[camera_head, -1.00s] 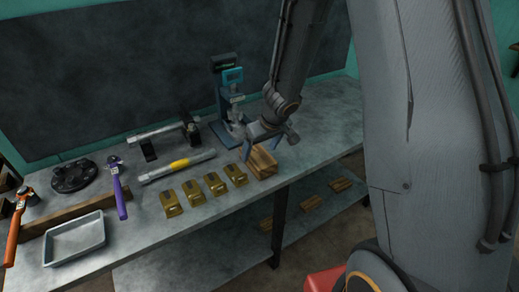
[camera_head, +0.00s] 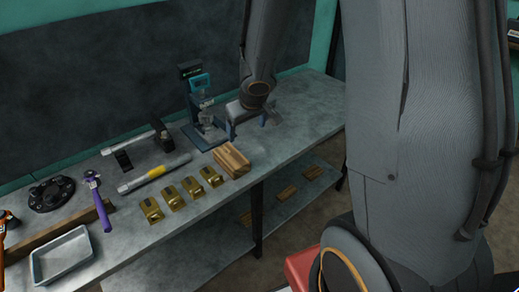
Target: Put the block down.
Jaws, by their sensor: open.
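A wooden block (camera_head: 232,161) with light and dark stripes rests on the grey workbench (camera_head: 300,128), near its front edge. My gripper (camera_head: 250,127) is open and empty, above and behind the block, with a visible gap between them. Nothing is between the fingers.
Several brass pieces (camera_head: 191,187) stand in a row left of the block. A small blue and grey press-like device (camera_head: 203,105) stands behind it. The bench's right end is clear.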

